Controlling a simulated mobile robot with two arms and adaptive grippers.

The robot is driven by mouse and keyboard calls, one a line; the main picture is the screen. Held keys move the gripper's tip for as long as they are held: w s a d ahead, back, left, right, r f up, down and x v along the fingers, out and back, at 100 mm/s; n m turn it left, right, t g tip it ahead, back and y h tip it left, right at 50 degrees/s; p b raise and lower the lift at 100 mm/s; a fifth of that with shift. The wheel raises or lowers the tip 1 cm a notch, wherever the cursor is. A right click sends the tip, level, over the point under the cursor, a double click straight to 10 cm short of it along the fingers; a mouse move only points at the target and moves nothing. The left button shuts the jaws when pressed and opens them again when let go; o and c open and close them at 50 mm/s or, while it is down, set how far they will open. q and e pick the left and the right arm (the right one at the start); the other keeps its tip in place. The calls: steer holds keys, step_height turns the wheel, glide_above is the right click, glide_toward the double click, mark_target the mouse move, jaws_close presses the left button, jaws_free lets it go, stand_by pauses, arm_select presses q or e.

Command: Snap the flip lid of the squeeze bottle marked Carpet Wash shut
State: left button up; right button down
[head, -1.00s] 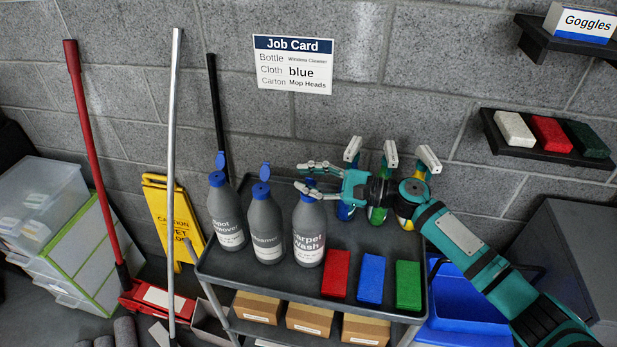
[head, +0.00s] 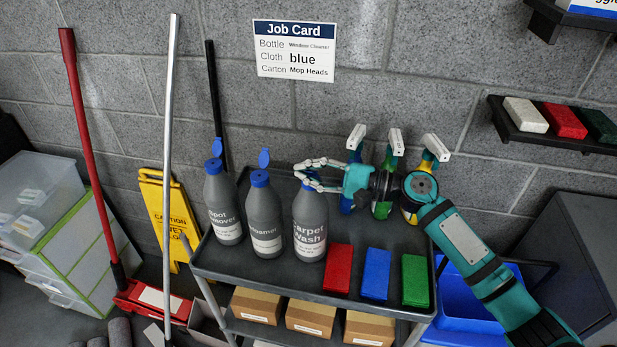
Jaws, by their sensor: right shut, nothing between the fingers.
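The Carpet Wash bottle (head: 309,222) stands upright at the right end of a row of three grey squeeze bottles on the cart's top shelf. My right gripper (head: 298,170) is at its top, fingers pointing left, shut with nothing held. Its fingers cover most of the blue cap, so I cannot tell how the flip lid sits or whether the fingers touch it. My left gripper is not in view.
The Spot Remover bottle (head: 223,205) and a middle bottle (head: 264,215) stand left with blue lids raised. Several spray bottles (head: 382,190) stand behind my right arm. Red (head: 338,268), blue (head: 375,274) and green (head: 415,280) blocks lie in front on the cart (head: 280,284).

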steer(key=c, duration=2)
jaws_free()
steer(key=shift+f, duration=0.15)
steer(key=o, duration=0.5)
steer(key=shift+d, duration=0.15)
steer(key=v, duration=1.1)
steer(key=shift+s+d, duration=0.25)
steer(key=shift+d, duration=0.1)
steer(key=shift+c, duration=0.4)
